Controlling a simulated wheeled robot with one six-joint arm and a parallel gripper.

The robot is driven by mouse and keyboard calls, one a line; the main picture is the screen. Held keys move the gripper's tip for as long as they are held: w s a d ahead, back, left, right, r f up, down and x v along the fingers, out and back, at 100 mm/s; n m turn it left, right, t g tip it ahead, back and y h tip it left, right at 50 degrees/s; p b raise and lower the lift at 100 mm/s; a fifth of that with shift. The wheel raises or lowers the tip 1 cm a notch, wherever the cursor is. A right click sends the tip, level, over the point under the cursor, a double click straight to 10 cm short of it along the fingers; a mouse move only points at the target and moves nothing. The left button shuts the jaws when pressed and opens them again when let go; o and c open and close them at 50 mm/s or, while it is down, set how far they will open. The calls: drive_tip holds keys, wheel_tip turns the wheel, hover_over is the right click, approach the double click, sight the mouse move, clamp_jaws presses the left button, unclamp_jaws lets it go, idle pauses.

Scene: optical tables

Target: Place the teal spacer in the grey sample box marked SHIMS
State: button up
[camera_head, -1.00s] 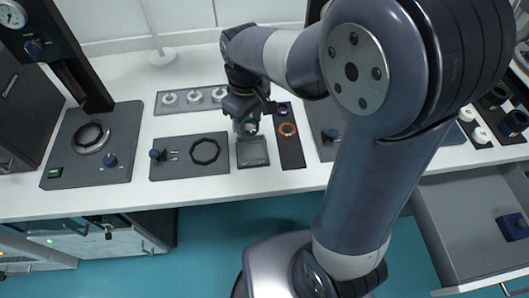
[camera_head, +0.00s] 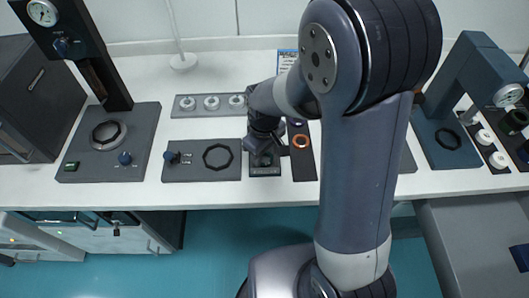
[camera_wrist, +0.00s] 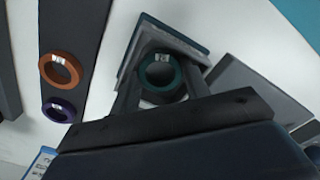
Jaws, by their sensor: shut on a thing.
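The teal spacer (camera_wrist: 160,74) is a ring with a small pale mark, held between the fingers of my gripper (camera_wrist: 163,88) in the wrist view. My gripper (camera_head: 264,158) is shut on it, low over the small grey sample box (camera_head: 265,171) in the head view. In the wrist view the grey box (camera_wrist: 201,52) lies behind the spacer and fingers. My gripper hides much of the box in the head view, and I cannot read its marking. I cannot tell whether the spacer touches the box floor.
A dark strip right of the box holds an orange ring (camera_head: 301,142) and a purple ring (camera_wrist: 58,108). Left of the box is a grey plate with a black octagonal ring (camera_head: 217,157). Behind stands a tray of white rings (camera_head: 211,103). An open drawer (camera_head: 480,235) is at right.

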sight(264, 158)
drive_tip(key=shift+s+f+b, duration=0.2)
drive_tip(key=shift+f+b, duration=0.35)
drive_tip(key=shift+f, duration=0.05)
drive_tip(key=o, duration=0.7)
drive_tip(key=shift+s+d+f, duration=0.1)
drive_tip(key=shift+o, duration=0.2)
drive_tip(key=shift+r+p, duration=0.35)
drive_tip(key=shift+r, duration=0.05)
wheel_tip(264, 158, up, 13)
drive_tip(key=shift+w+f, duration=0.15)
drive_tip(key=shift+w, duration=0.15)
